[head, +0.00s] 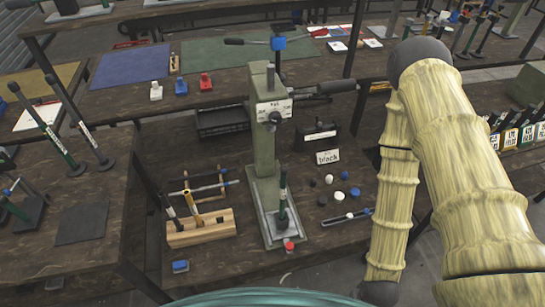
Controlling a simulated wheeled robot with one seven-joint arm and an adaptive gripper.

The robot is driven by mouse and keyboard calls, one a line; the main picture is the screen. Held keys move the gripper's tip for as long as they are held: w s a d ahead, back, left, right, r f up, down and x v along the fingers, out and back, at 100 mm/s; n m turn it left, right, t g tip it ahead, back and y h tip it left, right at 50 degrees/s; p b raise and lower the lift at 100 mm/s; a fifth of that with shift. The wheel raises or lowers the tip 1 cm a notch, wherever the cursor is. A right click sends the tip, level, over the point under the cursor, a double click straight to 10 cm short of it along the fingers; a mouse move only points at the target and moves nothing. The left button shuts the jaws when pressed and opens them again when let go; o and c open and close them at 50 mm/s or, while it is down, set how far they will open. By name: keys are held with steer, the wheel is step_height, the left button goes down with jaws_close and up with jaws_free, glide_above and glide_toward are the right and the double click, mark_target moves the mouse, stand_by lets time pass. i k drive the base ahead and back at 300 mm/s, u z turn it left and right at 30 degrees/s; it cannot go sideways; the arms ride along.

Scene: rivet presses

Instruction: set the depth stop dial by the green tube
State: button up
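A grey-green rivet press (263,155) stands upright on the middle table. A pale plate with small markings (273,109) is on its head, with a dark round knob below it; I cannot read the markings or tell for sure which part is the depth stop dial. My arm, in a yellowish ribbed cover, fills the right side and bends downward. My gripper is out of the picture, so its state and hold are hidden.
A sign reading "black" (328,157) stands right of the press, near several black, white and blue caps. A wooden block (202,228) holding tools is at left. A red button (289,246) is at the press's front. A black bin (223,121) stands behind.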

mark_target(275, 118)
steer(key=k, duration=1)
steer(key=z, duration=1.7)
steer(key=i, duration=1.05)
steer(key=u, duration=2.3)
